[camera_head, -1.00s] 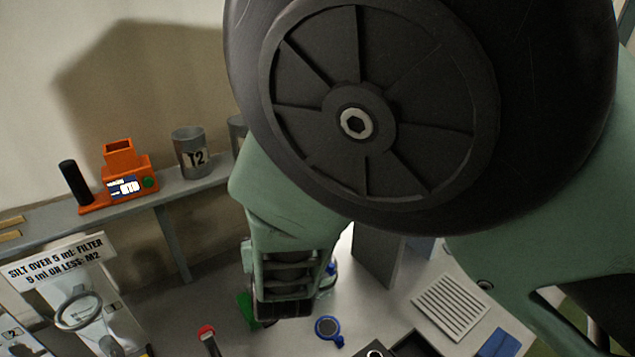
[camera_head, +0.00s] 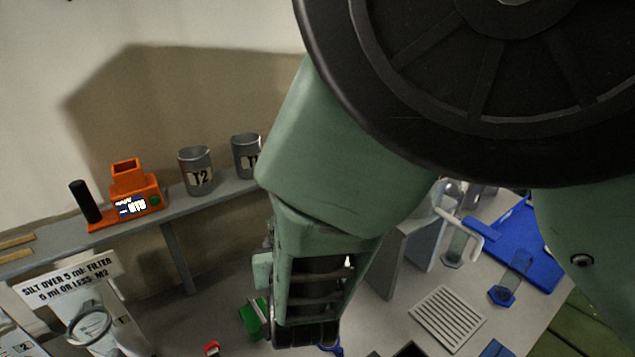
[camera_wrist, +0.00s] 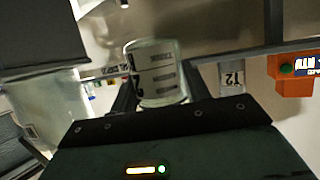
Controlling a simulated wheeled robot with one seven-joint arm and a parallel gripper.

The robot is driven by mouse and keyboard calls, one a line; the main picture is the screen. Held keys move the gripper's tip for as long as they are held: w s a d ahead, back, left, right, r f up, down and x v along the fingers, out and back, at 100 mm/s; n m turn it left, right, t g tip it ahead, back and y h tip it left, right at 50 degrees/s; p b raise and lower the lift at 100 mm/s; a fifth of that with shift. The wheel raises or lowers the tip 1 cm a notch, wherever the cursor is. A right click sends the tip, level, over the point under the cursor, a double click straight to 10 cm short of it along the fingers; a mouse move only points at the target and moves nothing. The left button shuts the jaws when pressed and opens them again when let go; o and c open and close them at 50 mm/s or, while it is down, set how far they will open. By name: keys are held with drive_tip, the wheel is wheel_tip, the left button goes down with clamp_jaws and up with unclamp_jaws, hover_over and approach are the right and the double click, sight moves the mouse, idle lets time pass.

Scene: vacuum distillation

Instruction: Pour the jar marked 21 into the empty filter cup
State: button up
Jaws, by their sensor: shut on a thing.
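A clear jar (camera_wrist: 157,72) with dark graduation marks is between the fingers of my gripper (camera_wrist: 157,100) in the wrist view. My gripper is shut on it. The number on this jar is not readable. In the head view my arm hides the gripper and the jar. A grey round-rimmed piece (camera_head: 88,325) stands below the filter sign at lower left; I cannot tell whether it is the filter cup. A large pale translucent shape (camera_wrist: 50,110) fills the left of the wrist view, and I cannot tell what it is.
A wall shelf (camera_head: 225,192) holds an orange device (camera_head: 135,190), a grey T2 cup (camera_head: 196,172) and another grey cup (camera_head: 245,155). A sign (camera_head: 68,278) stands at left. A white slotted plate (camera_head: 447,318), blue tray (camera_head: 520,248) and glassware (camera_head: 458,243) are on the right.

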drive_tip(key=s+d+r, duration=0.1)
drive_tip(key=s+d, duration=0.5)
drive_tip(key=s, duration=0.3)
drive_tip(key=shift+s+d+r, duration=0.15)
drive_tip(key=shift+r, duration=0.05)
